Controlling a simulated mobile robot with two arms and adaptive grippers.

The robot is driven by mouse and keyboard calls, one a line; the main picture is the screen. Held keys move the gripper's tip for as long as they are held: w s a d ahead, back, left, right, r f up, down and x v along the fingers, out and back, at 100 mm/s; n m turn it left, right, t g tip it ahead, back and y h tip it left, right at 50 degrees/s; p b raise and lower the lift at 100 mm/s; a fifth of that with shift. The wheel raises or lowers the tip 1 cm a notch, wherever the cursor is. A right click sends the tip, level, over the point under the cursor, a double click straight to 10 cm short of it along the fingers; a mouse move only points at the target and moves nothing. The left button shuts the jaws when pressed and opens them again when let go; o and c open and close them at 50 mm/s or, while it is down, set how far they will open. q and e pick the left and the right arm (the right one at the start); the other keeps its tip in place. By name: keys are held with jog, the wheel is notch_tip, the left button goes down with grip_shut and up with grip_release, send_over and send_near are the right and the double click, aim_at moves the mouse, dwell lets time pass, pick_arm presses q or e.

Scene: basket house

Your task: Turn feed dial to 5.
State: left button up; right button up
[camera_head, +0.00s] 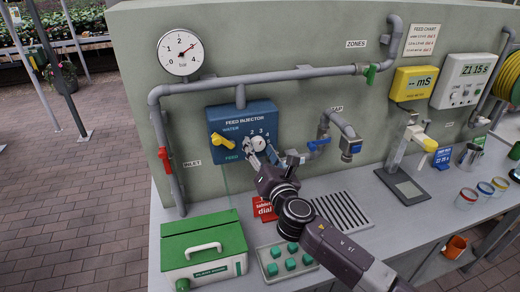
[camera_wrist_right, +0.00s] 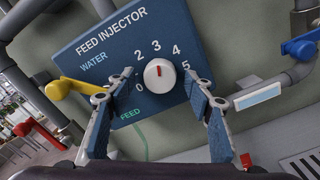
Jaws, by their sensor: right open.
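The feed dial (camera_wrist_right: 160,76) is a round white knob with a red mark, on the blue feed injector box (camera_wrist_right: 100,52). Its red mark points up in the right wrist view, close to the 3; the 5 is at the right of the knob. The box (camera_head: 229,119) is on the grey wall panel in the head view, where the dial (camera_head: 257,143) is partly covered by my gripper. My right gripper (camera_wrist_right: 164,95) is open, with one finger on each side of the dial and gaps to the knob. It reaches the box from below in the head view (camera_head: 262,156). My left gripper is out of view.
A yellow water lever (camera_head: 222,141) is just left of the dial. A pipe with a blue-handled valve (camera_head: 318,144) is close on the right. Below on the bench are a red card (camera_head: 263,208), a green-lidded box (camera_head: 202,245) and a tray of green plugs (camera_head: 283,262).

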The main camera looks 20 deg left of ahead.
jog(key=shift+c, duration=0.3)
jog(key=c, duration=1.1)
jog(key=m+b, duration=0.1)
jog(key=m, duration=0.2)
jog(key=shift+m, duration=0.4)
jog(key=m, duration=0.4)
jog(key=shift+m+b, duration=0.3)
jog(key=shift+b, duration=0.1)
jog(key=m, duration=0.3)
jog(key=shift+m, duration=2.2)
